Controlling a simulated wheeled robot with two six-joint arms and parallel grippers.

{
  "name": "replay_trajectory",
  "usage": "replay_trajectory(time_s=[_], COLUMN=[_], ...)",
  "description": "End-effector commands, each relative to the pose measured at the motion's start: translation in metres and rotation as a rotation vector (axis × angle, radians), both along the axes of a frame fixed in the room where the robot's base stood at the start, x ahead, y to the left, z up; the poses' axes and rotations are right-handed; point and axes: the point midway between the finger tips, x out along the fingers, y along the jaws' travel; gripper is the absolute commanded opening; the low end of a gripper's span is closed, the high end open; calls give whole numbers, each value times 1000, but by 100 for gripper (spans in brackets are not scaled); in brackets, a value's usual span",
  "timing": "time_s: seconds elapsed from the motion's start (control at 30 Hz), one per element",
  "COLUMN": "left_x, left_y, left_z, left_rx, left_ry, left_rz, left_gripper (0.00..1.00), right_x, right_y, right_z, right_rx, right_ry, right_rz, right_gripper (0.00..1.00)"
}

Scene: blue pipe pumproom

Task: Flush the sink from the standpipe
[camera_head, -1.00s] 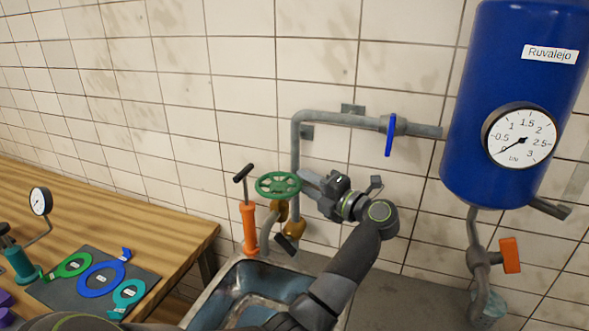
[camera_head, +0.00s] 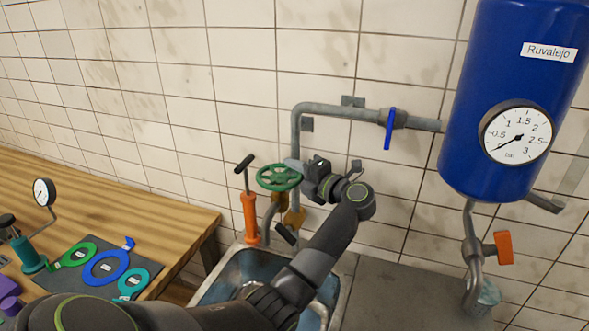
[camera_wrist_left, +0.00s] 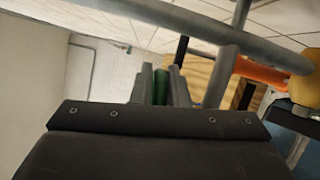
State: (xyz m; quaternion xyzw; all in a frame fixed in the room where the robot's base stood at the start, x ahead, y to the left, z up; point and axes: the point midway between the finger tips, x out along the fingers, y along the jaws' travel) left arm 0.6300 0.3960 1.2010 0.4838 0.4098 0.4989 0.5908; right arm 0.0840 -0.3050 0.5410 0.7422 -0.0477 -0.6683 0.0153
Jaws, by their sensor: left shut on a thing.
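The green handwheel (camera_head: 279,178) sits at the top of the standpipe (camera_head: 267,212) behind the sink. The steel sink (camera_head: 346,285) is below it, partly hidden by my left arm; its basin looks blue. My left gripper (camera_head: 297,172) reaches in from the right of the handwheel and is shut on its rim. In the left wrist view a strip of the green handwheel (camera_wrist_left: 161,86) shows between the two fingers. My right gripper is not in view.
An orange hand pump (camera_head: 250,217) stands just left of the handwheel. A wall pipe with a blue lever (camera_head: 389,128) leads to the blue tank (camera_head: 500,60) with a gauge. A wooden bench (camera_head: 120,215) with coloured rings is at left.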

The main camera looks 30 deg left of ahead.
Motion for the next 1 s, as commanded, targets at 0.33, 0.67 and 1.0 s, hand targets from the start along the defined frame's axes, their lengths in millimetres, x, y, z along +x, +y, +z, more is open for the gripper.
replay_trajectory(time_s=[0.33,0.67,1.0], left_x=[-2,-7,-12], left_y=[-3,-12,-20], left_z=[0,2,1], left_rx=[-3,-3,-3], left_ry=[2,5,4], left_rz=[-57,-273,-475], left_gripper=[0,0,0], right_x=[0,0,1], right_y=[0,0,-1], right_z=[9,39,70], right_rx=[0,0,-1], right_ry=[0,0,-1], right_rz=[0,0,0], right_gripper=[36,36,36])
